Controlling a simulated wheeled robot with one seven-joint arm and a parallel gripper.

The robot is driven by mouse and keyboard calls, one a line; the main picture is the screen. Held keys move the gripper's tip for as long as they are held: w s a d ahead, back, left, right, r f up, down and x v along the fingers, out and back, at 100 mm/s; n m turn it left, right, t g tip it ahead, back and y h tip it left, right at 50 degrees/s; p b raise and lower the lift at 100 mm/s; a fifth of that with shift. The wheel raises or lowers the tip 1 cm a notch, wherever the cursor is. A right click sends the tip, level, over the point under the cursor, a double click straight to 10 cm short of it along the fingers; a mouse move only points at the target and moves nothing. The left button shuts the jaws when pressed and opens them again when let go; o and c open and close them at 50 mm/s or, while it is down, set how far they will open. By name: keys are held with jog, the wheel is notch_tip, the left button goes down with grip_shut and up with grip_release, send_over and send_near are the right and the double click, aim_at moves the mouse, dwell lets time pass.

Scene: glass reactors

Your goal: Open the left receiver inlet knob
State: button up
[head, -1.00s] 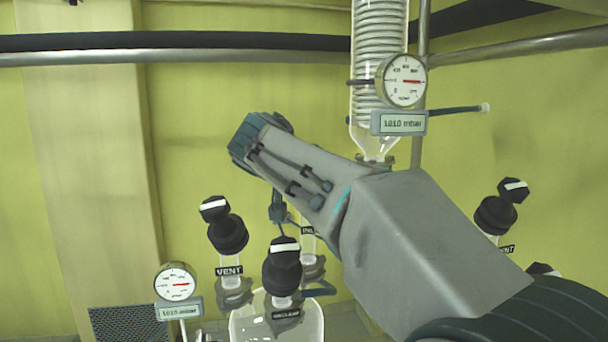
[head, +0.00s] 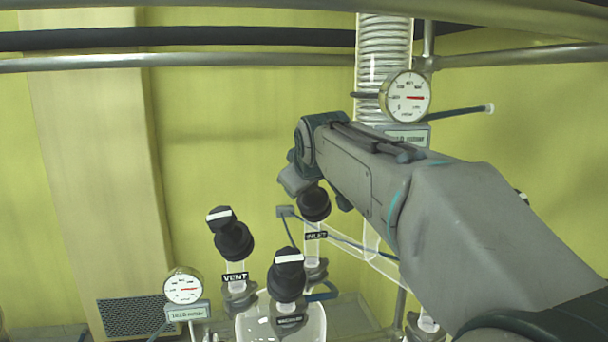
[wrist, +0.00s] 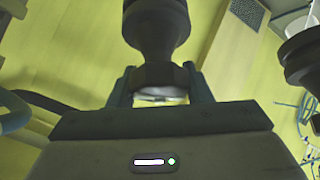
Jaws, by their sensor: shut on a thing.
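The left receiver inlet knob (head: 314,205) is black and stands above the INLET label (head: 316,235), behind the vacuum knob. My gripper (wrist: 158,82) is shut on this knob. In the wrist view the knob's black body (wrist: 157,30) rises beyond the jaws, and its faceted cap with a pale mark sits between the two fingers. In the head view my wrist comes down over the knob from above and hides its top. The glass receiver (head: 262,325) shows at the bottom edge. I cannot tell how far the knob is turned.
The vent knob (head: 232,236) stands left of the inlet, and the vacuum knob (head: 287,276) stands close in front. A pressure gauge (head: 184,286) is at lower left. Another gauge (head: 407,97) and a glass coil condenser (head: 381,45) are behind my arm. Metal rails cross the top.

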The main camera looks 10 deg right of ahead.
jog(key=n+g+y, duration=0.1)
jog(key=n, duration=0.2)
jog(key=shift+a+y, duration=0.1)
jog(key=shift+y, duration=0.2)
jog(key=shift+s+a+n+g+y, duration=0.1)
jog(key=shift+n+g+y, duration=0.35)
jog(key=shift+n, duration=0.55)
jog(key=shift+s+n+g+y, duration=0.1)
jog(key=shift+n+g+y, duration=0.15)
jog(key=shift+n+g, duration=0.55)
jog(key=shift+f+n, duration=0.1)
jog(key=shift+n, duration=0.2)
jog(key=o, duration=1)
jog(key=shift+f, duration=0.1)
jog(key=shift+t, duration=0.25)
